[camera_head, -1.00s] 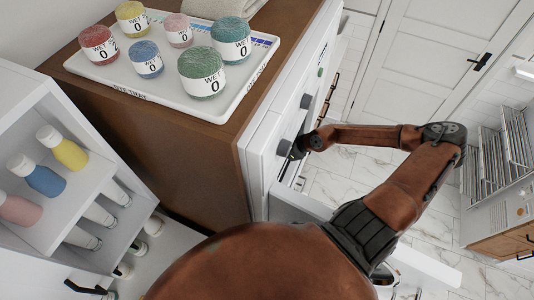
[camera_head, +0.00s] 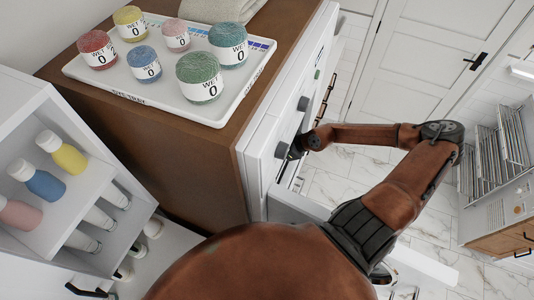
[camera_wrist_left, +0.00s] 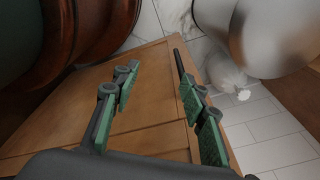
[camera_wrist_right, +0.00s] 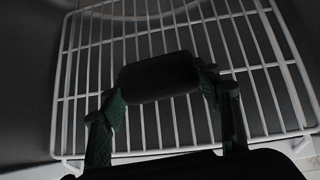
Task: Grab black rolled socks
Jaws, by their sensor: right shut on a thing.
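The black rolled socks (camera_wrist_right: 158,77) show in the right wrist view as a dark cylinder lying across between my right fingertips. My right gripper (camera_wrist_right: 163,88) is shut on them, above a white wire rack (camera_wrist_right: 190,41). In the head view my right arm reaches to the front of the white appliance (camera_head: 262,150), where the gripper is mostly hidden and the socks cannot be seen. My left gripper (camera_wrist_left: 158,95) is open and empty in the left wrist view, over a brown wooden surface (camera_wrist_left: 150,65).
A brown cabinet (camera_head: 155,140) carries a white tray (camera_head: 130,86) of several labelled yarn-like jars. A white shelf (camera_head: 92,195) with bottles stands at the left. A white drawer-like panel (camera_head: 290,207) juts out below my right arm. Marble floor is open towards the door (camera_head: 418,65).

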